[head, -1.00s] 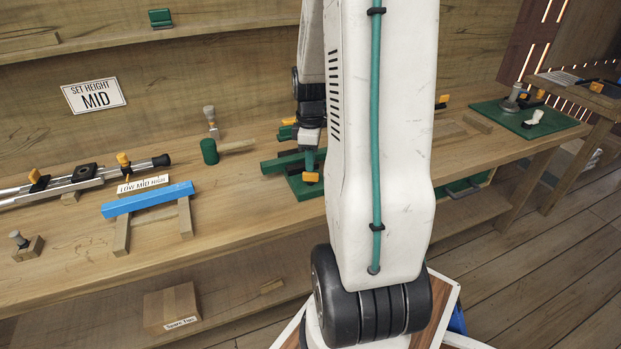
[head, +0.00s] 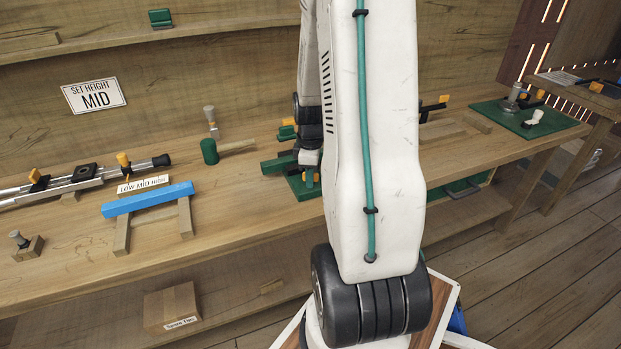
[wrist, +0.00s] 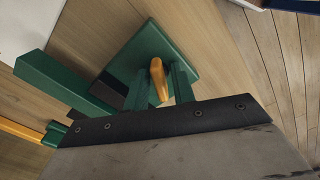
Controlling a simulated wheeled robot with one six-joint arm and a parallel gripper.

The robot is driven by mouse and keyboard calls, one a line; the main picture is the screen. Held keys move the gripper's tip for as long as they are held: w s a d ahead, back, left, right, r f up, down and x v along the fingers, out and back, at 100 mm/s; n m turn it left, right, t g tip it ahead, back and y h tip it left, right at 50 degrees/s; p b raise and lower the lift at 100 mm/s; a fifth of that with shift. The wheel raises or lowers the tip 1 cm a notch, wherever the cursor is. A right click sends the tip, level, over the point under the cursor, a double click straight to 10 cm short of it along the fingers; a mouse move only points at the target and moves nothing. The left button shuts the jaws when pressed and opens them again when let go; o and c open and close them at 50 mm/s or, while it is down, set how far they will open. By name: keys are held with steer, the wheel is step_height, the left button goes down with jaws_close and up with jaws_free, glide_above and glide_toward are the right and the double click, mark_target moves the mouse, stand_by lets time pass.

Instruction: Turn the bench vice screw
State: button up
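An orange handle (wrist: 157,82) sits between the two green fingers of my gripper (wrist: 161,70). The fingers stand apart on either side of it, with a narrow gap on the right; firm contact does not show. My gripper (head: 309,178) points down at the vice.
A blue bar (head: 148,198) on wooden supports stands to the left, before a metal slide rail (head: 85,176). Another green plate (head: 530,119) lies far right.

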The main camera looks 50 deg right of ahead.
steer(key=shift+c, duration=0.3)
steer(key=c, duration=0.4)
steer(key=shift+n, duration=2)
steer(key=shift+n, duration=1.2)
steer(key=o, duration=0.5)
steer(key=shift+o, duration=0.2)
steer(key=shift+r, duration=2.5)
